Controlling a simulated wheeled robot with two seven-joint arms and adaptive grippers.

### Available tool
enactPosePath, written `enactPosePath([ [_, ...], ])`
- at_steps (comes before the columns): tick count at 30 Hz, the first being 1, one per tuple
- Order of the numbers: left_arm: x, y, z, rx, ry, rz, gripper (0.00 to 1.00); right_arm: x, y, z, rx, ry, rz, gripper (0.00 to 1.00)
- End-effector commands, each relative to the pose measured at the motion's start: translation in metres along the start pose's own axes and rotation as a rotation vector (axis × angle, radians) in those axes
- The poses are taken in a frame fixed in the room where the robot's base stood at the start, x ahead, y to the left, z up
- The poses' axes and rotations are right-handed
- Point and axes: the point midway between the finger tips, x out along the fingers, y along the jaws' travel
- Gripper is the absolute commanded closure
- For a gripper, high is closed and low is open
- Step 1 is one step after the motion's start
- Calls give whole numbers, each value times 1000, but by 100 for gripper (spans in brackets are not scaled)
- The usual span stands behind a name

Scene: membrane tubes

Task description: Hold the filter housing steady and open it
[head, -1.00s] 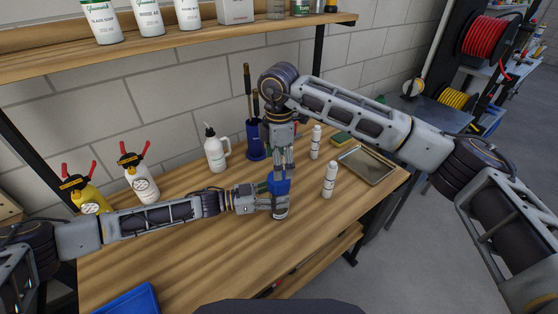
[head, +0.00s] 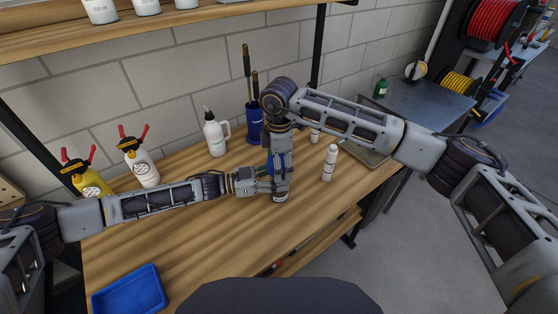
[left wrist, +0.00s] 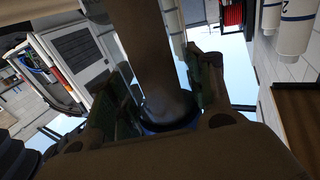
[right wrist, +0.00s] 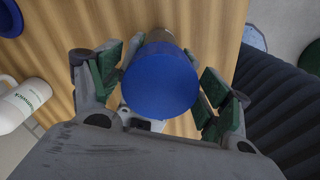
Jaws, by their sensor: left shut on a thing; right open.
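The filter housing (head: 281,198) has a blue cap and stands upright at the middle of the table. My left gripper (head: 268,187) is shut on its body from the left side. In the left wrist view the dark housing body (left wrist: 165,65) runs between the fingers, with a blue rim (left wrist: 170,126) partly in shadow. My right gripper (right wrist: 163,92) points down over the housing from above. Its fingers are open on either side of the round blue cap (right wrist: 160,84), with a gap visible at the right finger. In the head view the right gripper mostly hides the cap.
A white bottle (head: 329,163) stands just right of the housing, before a metal tray (head: 366,153). A white jug (head: 215,134) and a blue holder (head: 254,126) stand behind. A blue tray (head: 130,291) lies front left.

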Motion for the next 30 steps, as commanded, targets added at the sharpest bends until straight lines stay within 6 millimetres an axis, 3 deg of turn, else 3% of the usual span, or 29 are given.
enactPosePath([
  [6, 0, 0, 0, -1, 0, 0, 100, 0, 0, 0, 0, 0, 0, 22],
  [18, 0, 0, 0, -1, 0, 0, 100, 0, 0, 0, 0, 0, 0, 71],
  [30, 0, 0, 0, 0, 0, 1, 100, -1, 0, 0, -165, 0, 0, 71],
])
